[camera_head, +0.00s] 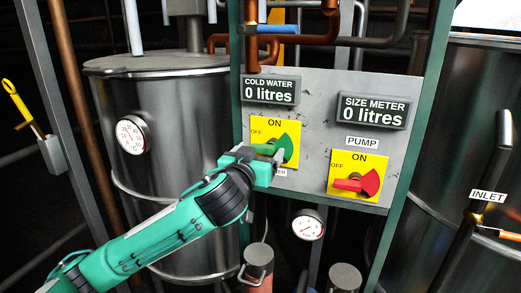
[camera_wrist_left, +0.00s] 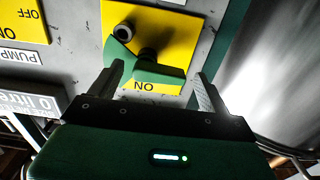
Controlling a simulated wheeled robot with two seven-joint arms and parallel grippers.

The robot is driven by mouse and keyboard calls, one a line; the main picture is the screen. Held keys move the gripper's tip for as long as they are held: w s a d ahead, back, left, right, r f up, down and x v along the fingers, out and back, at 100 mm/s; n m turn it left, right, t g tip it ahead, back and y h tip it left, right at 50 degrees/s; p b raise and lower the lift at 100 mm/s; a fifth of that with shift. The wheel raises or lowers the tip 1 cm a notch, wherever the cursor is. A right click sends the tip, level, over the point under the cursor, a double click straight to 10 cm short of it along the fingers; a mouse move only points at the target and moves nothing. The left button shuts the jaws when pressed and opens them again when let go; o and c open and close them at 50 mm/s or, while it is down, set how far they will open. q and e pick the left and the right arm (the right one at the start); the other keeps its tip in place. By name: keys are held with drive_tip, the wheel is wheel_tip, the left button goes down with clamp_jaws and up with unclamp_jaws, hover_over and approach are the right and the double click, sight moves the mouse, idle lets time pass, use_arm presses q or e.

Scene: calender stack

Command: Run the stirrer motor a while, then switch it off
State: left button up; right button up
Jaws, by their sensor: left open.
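A green rotary switch (camera_head: 284,146) sits on a yellow ON/OFF plate (camera_head: 262,130) on the grey panel. Its handle lies sideways, toward the OFF side. The label below it is mostly covered by my left gripper (camera_head: 270,165); only "ER" reads. In the left wrist view, seen upside down, the gripper (camera_wrist_left: 158,88) is open, its fingers on either side of the green handle (camera_wrist_left: 150,74). I cannot tell whether they touch it. My right gripper is not in view.
A red switch (camera_head: 370,183) labelled PUMP is at the right of the panel (camera_head: 325,95), its handle also sideways. Displays for cold water (camera_head: 270,90) and size meter (camera_head: 374,110) read 0 litres. Steel tanks (camera_head: 165,110) flank the panel; copper pipes (camera_head: 300,37) run above.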

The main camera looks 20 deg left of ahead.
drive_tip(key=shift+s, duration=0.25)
